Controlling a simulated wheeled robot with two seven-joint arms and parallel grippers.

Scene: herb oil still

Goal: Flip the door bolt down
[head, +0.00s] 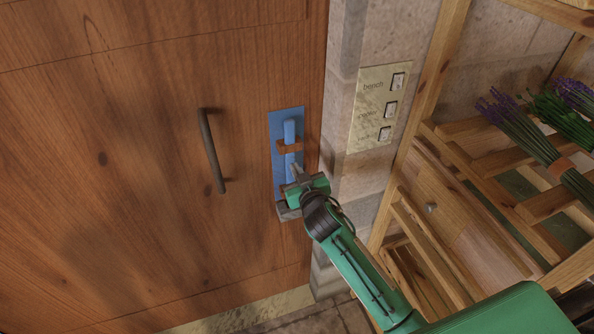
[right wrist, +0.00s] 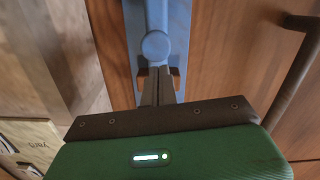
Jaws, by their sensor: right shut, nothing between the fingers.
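The blue door bolt (head: 289,130) stands upright on a blue backplate (head: 275,125) at the door's right edge in the head view. A brown bracket (head: 289,146) crosses it. In the right wrist view, the bolt (right wrist: 156,18) has a round blue knob (right wrist: 155,46), and the bracket (right wrist: 142,73) shows behind the fingers. My right gripper (head: 295,168) is shut and empty, its tips just below the bracket and close to the knob; I cannot tell whether they touch. In the right wrist view the gripper (right wrist: 157,75) hides part of the bolt. My left gripper is not in view.
A dark door handle (head: 212,150) is left of the bolt. A grey block (head: 288,212) sits below the backplate. A brass switch panel (head: 376,108) is on the stone wall to the right. A wooden rack (head: 490,160) with lavender bunches (head: 530,130) stands farther right.

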